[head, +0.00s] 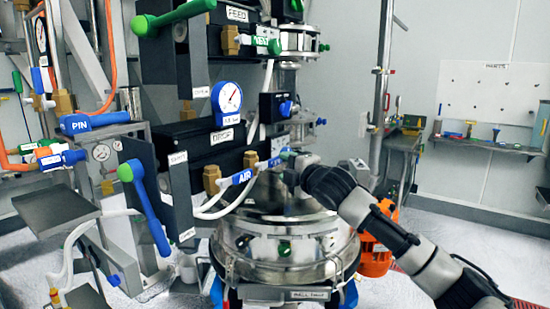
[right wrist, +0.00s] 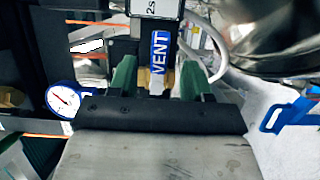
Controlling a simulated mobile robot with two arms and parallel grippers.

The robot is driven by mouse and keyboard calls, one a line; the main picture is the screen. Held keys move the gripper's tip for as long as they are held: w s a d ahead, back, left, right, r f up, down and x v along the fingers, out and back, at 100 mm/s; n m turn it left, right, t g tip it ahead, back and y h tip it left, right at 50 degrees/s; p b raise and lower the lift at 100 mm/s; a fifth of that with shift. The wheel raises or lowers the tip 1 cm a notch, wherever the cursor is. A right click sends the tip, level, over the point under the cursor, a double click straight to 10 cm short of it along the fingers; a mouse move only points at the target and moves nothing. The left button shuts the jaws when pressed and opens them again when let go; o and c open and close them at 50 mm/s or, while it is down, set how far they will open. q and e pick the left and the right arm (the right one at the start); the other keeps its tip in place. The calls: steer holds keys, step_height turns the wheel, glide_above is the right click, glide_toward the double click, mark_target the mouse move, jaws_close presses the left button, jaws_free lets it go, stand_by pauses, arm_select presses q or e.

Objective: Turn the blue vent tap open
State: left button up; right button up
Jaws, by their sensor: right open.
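The blue vent tap handle, lettered VENT, shows in the right wrist view (right wrist: 160,52). Brass fittings sit beside its lower end. In the head view, a short blue piece (head: 269,163) just right of the blue AIR handle (head: 243,176) appears to be this tap, mostly hidden. My right gripper (head: 284,157) reaches in from the right at that spot. In the right wrist view its green fingers (right wrist: 156,72) are open, one on each side of the vent handle, with a gap visible on the right side. My left gripper is out of view.
A dial gauge (head: 228,98) and black DROP block (head: 222,137) stand close to the tap. A white hose loops below the AIR handle. The steel vessel (head: 285,245) is beneath. A green VENT handle (head: 263,44) sits higher up.

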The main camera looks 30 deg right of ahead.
mark_target(278, 163)
steer(key=shift+w+p, duration=0.65)
steer(key=shift+w, duration=2.1)
jaws_close()
